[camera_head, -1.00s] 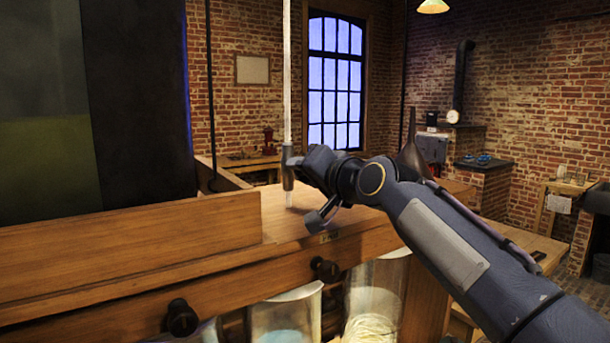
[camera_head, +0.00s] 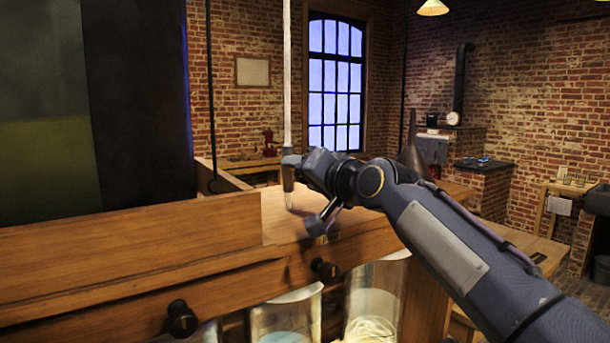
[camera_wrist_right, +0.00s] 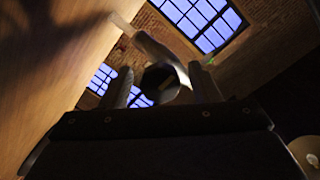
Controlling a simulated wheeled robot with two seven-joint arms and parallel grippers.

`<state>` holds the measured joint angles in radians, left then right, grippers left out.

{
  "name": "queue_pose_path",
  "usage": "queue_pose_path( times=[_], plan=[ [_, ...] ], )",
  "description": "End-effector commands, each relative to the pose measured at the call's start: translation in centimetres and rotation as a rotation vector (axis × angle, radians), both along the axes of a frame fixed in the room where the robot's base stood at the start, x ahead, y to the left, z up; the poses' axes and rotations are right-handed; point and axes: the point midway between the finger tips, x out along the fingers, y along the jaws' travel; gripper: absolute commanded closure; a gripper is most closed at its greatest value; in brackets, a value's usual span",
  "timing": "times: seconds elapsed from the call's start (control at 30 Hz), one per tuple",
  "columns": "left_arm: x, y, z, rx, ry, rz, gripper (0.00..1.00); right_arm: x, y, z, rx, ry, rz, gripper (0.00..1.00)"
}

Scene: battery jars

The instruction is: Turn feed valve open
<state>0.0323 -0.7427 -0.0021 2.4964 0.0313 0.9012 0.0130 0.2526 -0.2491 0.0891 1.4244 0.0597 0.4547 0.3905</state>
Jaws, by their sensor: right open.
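A pale vertical tube (camera_head: 287,80) comes down over the wooden bench top. The feed valve (camera_head: 288,178), a grey body with a pale tip below it, sits at its lower end. My right gripper (camera_head: 301,163) is right beside the valve, coming from the right; its fingers are hard to make out there. In the right wrist view the open fingers (camera_wrist_right: 162,88) stand on either side of a dark, many-sided valve part (camera_wrist_right: 160,82), with the pale tube behind. I cannot tell whether they touch it. My left gripper is not in view.
A raised wooden box edge (camera_head: 130,235) and a large dark panel (camera_head: 140,100) fill the left. Glass jars (camera_head: 375,295) stand under the bench top, with black knobs (camera_head: 183,318) on its front. A thin dark rod (camera_head: 210,90) hangs left of the tube.

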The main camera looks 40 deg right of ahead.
Motion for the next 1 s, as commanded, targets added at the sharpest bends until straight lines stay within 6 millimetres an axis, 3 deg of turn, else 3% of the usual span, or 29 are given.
queue_pose_path(
  times=[0.17, 0.6, 1.0],
  plan=[
    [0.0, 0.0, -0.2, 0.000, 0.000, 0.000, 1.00, -0.5, 0.0, 0.1, 0.000, -0.003, -0.001, 0.44],
    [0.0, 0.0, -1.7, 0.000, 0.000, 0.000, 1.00, -6.9, 0.8, 0.7, 0.000, -0.002, -0.001, 0.44],
    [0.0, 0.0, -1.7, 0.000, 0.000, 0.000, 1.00, -7.7, 0.9, 0.8, 0.000, 0.000, 0.000, 0.44]
  ],
)
